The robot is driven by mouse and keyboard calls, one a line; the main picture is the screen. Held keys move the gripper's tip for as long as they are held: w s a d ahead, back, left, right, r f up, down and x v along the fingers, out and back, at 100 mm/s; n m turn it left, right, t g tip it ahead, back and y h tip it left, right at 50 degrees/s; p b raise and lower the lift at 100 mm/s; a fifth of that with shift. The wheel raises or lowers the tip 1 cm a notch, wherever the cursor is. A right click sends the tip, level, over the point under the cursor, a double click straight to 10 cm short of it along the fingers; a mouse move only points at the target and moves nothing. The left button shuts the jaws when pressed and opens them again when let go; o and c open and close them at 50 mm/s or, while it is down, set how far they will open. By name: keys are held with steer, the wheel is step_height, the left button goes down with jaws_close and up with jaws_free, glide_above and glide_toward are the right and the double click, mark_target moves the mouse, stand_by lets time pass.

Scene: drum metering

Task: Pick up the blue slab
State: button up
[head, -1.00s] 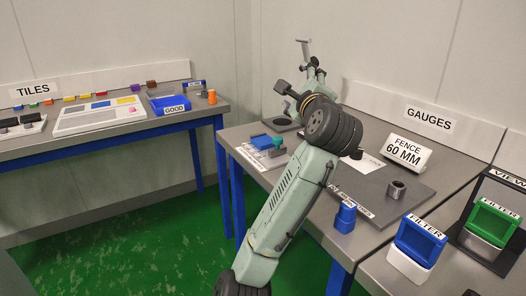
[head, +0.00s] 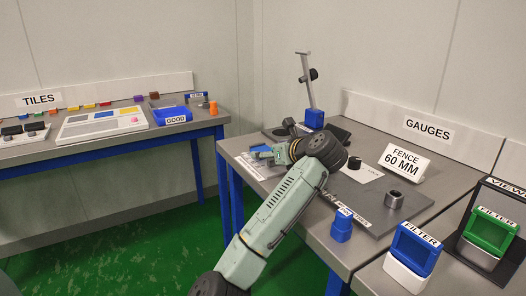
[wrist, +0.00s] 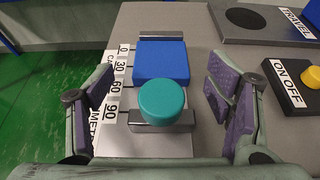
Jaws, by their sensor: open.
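The blue slab (wrist: 161,62) lies flat on a caliper gauge (wrist: 160,143) with a printed scale from 0 to 90. It sits between a grey jaw at its far end and a round teal knob (wrist: 162,101) on the near grey jaw. In the head view the slab (head: 260,148) shows only partly, behind my arm. My gripper (wrist: 161,88) is open and empty. Its fingers stand left and right of the gauge, with the knob and the slab's near part between them in the picture. I cannot tell the fingers' exact height.
An ON OFF box with a yellow button (wrist: 308,73) and a dark travel plate (wrist: 262,22) lie right of the gauge. A post stand (head: 312,95) rises behind my arm. A fence sign (head: 404,162) and a metal ring (head: 394,199) are farther right.

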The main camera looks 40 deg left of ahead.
mark_target(264, 150)
steer(key=shift+x, duration=1.55)
steer(key=shift+c, duration=0.2)
steer(key=c, duration=1.3)
step_height(264, 150, up, 10)
steer(key=shift+r, duration=0.1)
